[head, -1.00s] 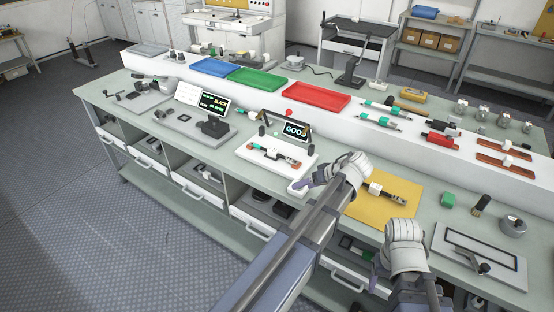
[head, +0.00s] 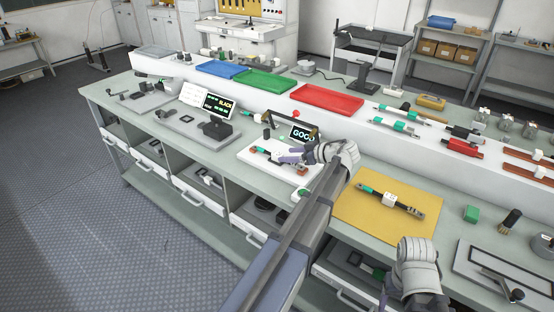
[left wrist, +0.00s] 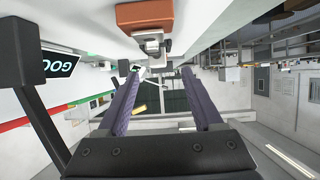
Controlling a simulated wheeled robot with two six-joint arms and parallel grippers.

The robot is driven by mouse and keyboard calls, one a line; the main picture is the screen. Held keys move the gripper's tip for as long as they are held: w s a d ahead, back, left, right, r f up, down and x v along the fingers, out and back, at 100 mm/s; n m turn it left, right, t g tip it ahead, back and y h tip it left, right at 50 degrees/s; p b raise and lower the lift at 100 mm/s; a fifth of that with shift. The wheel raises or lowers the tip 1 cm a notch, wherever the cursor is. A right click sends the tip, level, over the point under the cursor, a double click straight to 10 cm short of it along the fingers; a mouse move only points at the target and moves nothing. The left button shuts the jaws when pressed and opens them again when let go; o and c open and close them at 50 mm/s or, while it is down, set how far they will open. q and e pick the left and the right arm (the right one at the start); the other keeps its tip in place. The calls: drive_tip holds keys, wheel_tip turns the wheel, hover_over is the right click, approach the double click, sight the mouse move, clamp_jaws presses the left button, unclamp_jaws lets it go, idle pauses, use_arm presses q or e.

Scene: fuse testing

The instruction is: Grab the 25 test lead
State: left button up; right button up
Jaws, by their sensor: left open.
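A test lead (head: 366,190) with a teal end, a dark body and a white tag lies on the yellow mat (head: 372,222); the tag's number is too small to read. A white tester board (head: 258,168) with a GOOD screen (head: 303,135) holds another piece with red-brown end blocks, partly hidden by my left gripper. My left gripper (head: 284,156) is open over that board. In the left wrist view its purple fingers (left wrist: 165,95) are apart with nothing between them, and a red-brown block (left wrist: 144,14) shows above them. My right gripper (head: 383,294) is low in front of the bench.
A red tray (head: 327,103), a green tray (head: 264,83) and a blue tray (head: 220,69) stand on the raised white shelf. More teal-ended leads (head: 392,124) lie to their right.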

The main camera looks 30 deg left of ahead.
sight(282, 155)
use_arm(q)
drive_tip(key=b+x, duration=0.2)
drive_tip(key=x, duration=0.3)
drive_tip(key=shift+w+d+f, duration=0.15)
drive_tip(key=shift+f, duration=0.05)
clamp_jaws()
idle(0.3)
